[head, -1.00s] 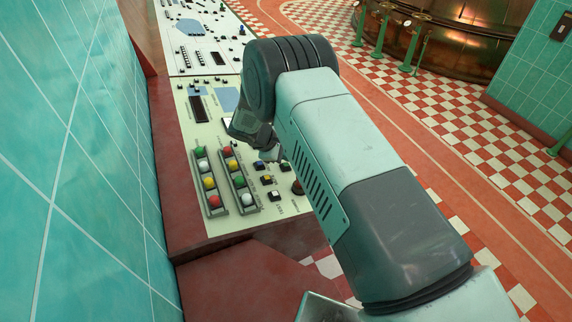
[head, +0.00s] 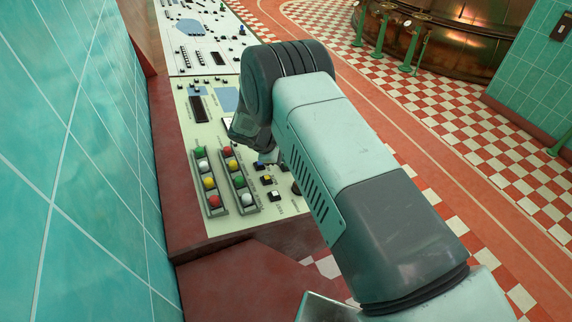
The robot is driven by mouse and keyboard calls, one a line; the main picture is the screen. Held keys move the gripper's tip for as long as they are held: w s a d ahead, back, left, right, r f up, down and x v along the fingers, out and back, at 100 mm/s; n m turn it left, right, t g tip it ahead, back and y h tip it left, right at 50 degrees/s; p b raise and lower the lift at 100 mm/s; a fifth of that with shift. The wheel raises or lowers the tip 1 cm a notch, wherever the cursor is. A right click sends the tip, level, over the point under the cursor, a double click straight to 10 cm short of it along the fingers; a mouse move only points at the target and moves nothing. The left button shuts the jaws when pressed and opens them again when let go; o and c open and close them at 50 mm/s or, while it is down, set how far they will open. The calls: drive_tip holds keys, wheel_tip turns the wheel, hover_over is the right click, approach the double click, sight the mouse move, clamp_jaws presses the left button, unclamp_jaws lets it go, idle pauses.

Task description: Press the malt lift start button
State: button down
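The control panel (head: 250,222) carries two slanted strips of round coloured buttons, the left strip (head: 206,183) and the right strip (head: 238,181). To their right are small square buttons: a blue one (head: 259,166), a yellow one (head: 266,180) and a white one (head: 274,196). The labels are too small to read, so I cannot tell which is the malt lift start button. My gripper (head: 268,156) is mostly hidden behind my wrist. Only a small part shows, close to the blue button; I cannot tell whether it touches. Its fingers cannot be made out.
A teal tiled wall (head: 75,160) runs close along the panel's left side. A second panel (head: 203,40) with switches lies beyond. My arm covers the panel's right part. The checkered floor (head: 450,130) is open at the right, with a copper kettle (head: 455,45) behind.

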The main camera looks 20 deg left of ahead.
drive_tip(key=shift+f, duration=0.3)
idle(0.5)
idle(0.4)
drive_tip(key=shift+d+r, duration=0.1)
drive_tip(key=shift+r, duration=0.65)
drive_tip(key=shift+w+d+r, duration=0.1)
drive_tip(key=shift+w+r, duration=0.05)
drive_tip(key=shift+r, duration=0.65)
drive_tip(key=shift+w+d+r, duration=0.1)
drive_tip(key=shift+d+r, duration=0.05)
drive_tip(key=shift+r, duration=0.7)
drive_tip(key=shift+w+d+r, duration=0.1)
drive_tip(key=shift+w+r, duration=0.05)
drive_tip(key=shift+r, duration=0.65)
